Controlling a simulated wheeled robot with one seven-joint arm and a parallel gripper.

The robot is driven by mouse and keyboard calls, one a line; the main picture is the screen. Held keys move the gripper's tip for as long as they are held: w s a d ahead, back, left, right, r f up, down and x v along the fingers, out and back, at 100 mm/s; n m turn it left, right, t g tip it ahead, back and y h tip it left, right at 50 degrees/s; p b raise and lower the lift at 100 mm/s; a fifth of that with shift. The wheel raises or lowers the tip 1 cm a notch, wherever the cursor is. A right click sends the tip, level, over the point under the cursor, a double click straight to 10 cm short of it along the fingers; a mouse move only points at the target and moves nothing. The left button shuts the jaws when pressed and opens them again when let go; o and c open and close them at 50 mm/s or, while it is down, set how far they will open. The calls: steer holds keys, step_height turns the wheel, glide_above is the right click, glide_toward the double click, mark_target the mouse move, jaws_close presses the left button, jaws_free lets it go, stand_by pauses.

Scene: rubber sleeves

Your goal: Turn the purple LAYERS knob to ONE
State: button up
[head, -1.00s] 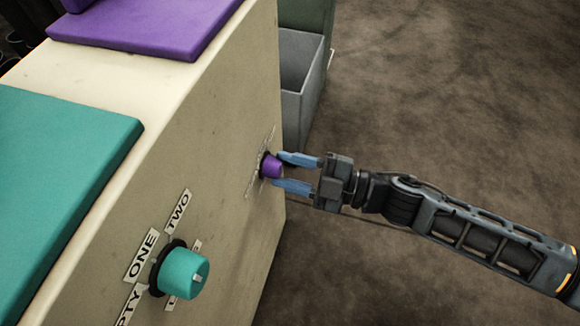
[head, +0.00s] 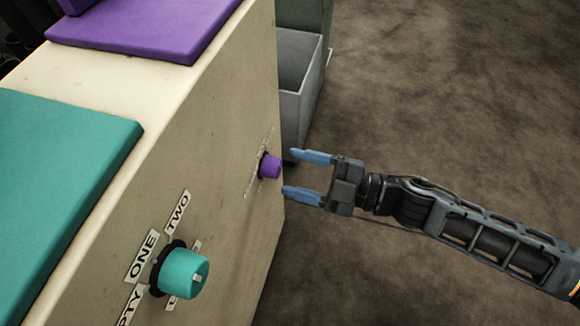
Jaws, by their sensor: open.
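The purple knob (head: 270,166) sits on the front face of the cream cabinet, near its far right edge. Small labels are around it, but they are seen too edge-on to read, and I cannot tell which one the knob points at. My gripper (head: 305,172) is open and empty, just to the right of the purple knob. Its two blue fingers point at the cabinet, one above and one below the knob's level, with a gap between the fingertips and the knob.
A teal knob (head: 184,273) with labels reading ONE and TWO is nearer on the same cabinet (head: 215,150). Teal (head: 60,170) and purple (head: 150,28) pads lie on top. A grey bin (head: 300,85) stands behind. The floor to the right is clear.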

steer(key=shift+v, duration=2.65)
steer(key=shift+s+p, duration=0.1)
steer(key=shift+p, duration=0.2)
